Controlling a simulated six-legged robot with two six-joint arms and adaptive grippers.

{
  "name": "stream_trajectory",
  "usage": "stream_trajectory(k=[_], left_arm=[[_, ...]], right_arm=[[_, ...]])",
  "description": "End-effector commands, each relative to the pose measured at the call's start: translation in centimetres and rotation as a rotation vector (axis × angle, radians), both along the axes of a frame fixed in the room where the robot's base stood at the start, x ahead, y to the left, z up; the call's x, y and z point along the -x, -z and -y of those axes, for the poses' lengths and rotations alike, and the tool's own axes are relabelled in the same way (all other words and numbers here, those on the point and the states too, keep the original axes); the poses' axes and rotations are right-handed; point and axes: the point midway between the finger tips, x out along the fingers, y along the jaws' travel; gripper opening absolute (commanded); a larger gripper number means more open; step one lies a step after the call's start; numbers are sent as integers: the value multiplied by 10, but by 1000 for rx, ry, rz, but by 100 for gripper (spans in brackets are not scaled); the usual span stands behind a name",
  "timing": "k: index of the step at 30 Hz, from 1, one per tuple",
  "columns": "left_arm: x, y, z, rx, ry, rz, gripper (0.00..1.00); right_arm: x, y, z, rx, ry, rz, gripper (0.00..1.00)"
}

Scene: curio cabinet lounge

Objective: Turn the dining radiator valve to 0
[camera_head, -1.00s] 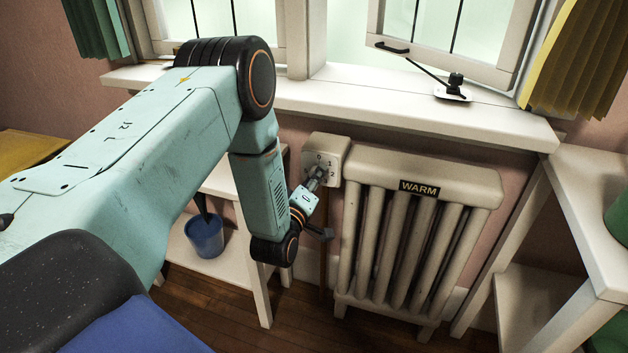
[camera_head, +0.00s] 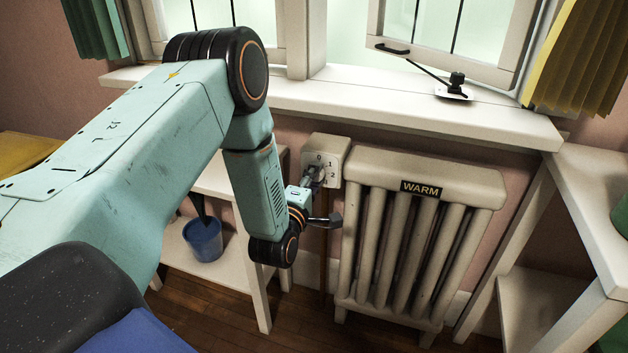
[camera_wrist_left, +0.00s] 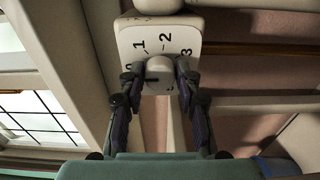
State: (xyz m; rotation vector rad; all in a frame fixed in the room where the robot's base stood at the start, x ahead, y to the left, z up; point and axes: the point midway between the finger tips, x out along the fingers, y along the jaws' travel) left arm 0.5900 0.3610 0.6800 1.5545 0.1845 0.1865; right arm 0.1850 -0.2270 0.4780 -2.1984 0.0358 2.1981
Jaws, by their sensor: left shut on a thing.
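The radiator valve is a cream box (camera_head: 340,148) with a white dial plate at the upper left of the cream radiator (camera_head: 375,245). Numbers 0, 1 and 2 show on the plate in the head view. In the left wrist view, the dial plate (camera_wrist_left: 191,28) shows 1, 2 and 3, with 0 partly hidden by a finger. My left gripper (camera_head: 316,178) is at the dial. Its fingers (camera_wrist_left: 157,77) are shut on the round pale knob (camera_wrist_left: 159,65), one on each side. A short dark mark shows on the knob; which number it points at is unclear.
A plate on the radiator reads WARM (camera_head: 420,189). The white windowsill (camera_head: 400,108) juts out above the valve, under a window standing ajar. A white shelf (camera_head: 230,184) with a blue pot (camera_head: 203,239) stands left; white shelving (camera_head: 595,185) stands right.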

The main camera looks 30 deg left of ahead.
Motion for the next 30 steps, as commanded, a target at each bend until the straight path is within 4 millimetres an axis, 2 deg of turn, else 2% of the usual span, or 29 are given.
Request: stream_trajectory(k=[13, 14, 15, 21, 30], left_arm=[[0, 1, 1, 9, 4, -2, 2], [0, 1, 1, 8, 5, -2, 36], [0, 1, 1, 8, 4, -2, 39], [0, 1, 1, 7, 2, 0, 56], [1, 0, 0, 7, 1, 1, 56]], right_arm=[[0, 0, 0, 0, 0, 0, 40], [0, 0, 0, 0, 0, 0, 40], [0, 0, 0, 0, 0, 0, 40], [0, 0, 0, 0, 0, 0, 40], [0, 0, 0, 0, 0, 0, 40]])
